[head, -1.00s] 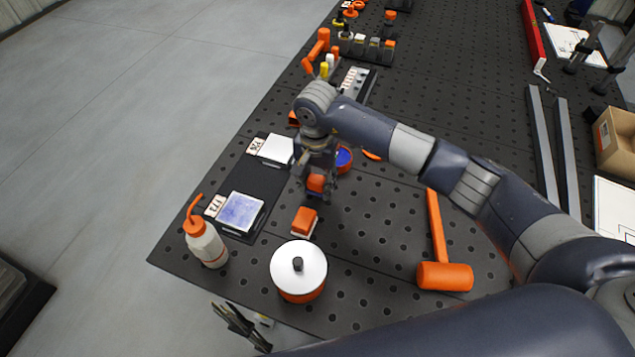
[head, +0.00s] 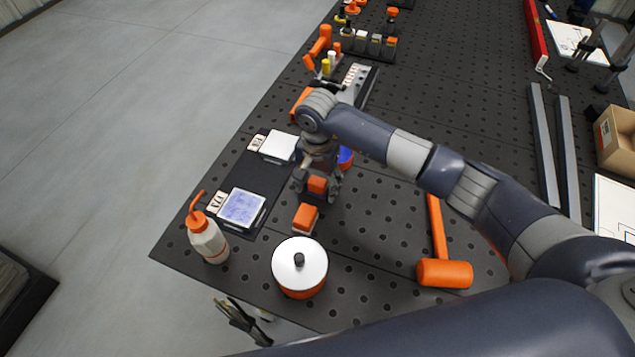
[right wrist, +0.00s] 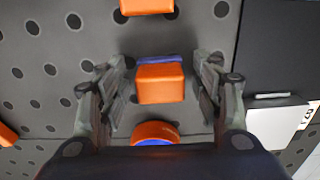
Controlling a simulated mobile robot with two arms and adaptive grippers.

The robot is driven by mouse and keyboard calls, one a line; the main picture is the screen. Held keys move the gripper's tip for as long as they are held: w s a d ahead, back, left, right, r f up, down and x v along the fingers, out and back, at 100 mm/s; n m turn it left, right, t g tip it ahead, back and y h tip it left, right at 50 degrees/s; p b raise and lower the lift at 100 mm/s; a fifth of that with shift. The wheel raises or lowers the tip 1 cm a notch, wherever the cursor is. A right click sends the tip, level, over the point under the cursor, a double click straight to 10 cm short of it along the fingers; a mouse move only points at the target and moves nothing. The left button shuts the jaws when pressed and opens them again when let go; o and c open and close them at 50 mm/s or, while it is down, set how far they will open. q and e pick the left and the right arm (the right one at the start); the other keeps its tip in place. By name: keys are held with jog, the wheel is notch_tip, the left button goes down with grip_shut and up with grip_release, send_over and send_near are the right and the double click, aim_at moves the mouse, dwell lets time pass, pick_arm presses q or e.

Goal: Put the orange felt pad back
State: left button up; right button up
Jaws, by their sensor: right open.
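An orange block-shaped pad with a blue-purple layer along one edge shows in the right wrist view (right wrist: 160,84) and in the head view (head: 317,185). My right gripper (head: 316,190) is open around it, one finger on each side; in the right wrist view (right wrist: 160,88) gaps show between the fingers and the pad. A second orange block (head: 306,216) with a pale base lies just nearer the table's front edge. A round orange holder with blue inside (head: 346,158) is partly hidden behind the gripper. Dark parts (head: 240,322) below the table edge look like my left gripper; its opening is unclear.
A white-lidded orange pot (head: 299,262) and a white squeeze bottle (head: 207,240) stand at the front. A dark mat (head: 238,180) with two square plates lies left. An orange mallet (head: 445,273) lies right. The perforated table is clear between the pot and mallet.

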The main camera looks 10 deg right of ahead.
aim_at(318, 181)
jog(key=shift+r, duration=0.25)
notch_tip(318, 181, up, 11)
jog(key=b, duration=0.4)
jog(key=shift+f+b, duration=0.2)
jog(key=shift+b, duration=0.1)
jog(key=shift+r, duration=0.55)
